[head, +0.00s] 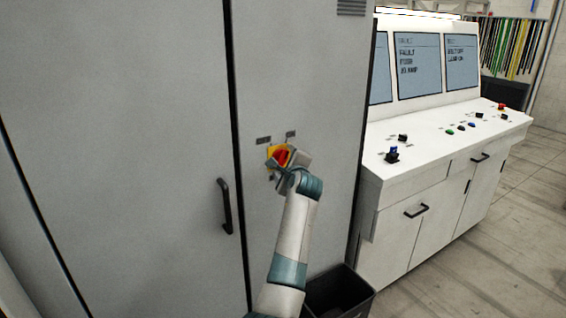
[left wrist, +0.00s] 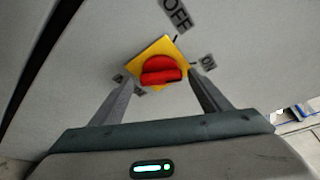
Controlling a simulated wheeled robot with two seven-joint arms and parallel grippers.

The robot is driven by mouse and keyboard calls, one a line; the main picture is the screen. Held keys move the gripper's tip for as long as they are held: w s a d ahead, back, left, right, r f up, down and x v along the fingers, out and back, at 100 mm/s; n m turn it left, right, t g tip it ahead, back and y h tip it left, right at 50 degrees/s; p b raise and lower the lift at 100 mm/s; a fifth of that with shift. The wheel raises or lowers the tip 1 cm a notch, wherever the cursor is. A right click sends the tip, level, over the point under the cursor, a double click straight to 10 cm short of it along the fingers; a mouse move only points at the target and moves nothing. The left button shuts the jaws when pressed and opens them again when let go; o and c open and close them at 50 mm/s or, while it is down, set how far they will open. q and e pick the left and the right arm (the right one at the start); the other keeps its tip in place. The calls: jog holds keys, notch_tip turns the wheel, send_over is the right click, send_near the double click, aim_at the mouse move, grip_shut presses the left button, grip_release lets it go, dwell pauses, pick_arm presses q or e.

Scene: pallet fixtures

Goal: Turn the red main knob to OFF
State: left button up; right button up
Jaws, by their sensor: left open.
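The red main knob (head: 282,156) sits on a yellow square plate (head: 271,152) on the grey cabinet front. In the left wrist view the red knob (left wrist: 161,72) shows whole, with its raised bar lying roughly level in that picture. An OFF label (left wrist: 176,14) is above the yellow plate (left wrist: 181,52), and an ON label (left wrist: 208,61) is to its right. My left gripper (head: 284,164) is at the knob in the head view and partly covers it. Its open fingers (left wrist: 158,93) stand on either side of the knob, apart from it in the wrist picture. The right gripper is not in view.
A door handle (head: 225,206) stands out from the cabinet left of the knob. A dark bin (head: 340,294) is on the floor below. A white control desk (head: 440,135) with screens and small buttons stands at the right. Floor is free at far right.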

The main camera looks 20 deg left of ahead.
pick_arm(q)
jog(key=shift+r, duration=0.1)
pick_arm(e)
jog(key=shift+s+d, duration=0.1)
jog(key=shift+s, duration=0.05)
pick_arm(q)
jog(key=shift+s+d, duration=0.1)
jog(key=shift+c, duration=1.2)
jog(key=c, duration=0.8)
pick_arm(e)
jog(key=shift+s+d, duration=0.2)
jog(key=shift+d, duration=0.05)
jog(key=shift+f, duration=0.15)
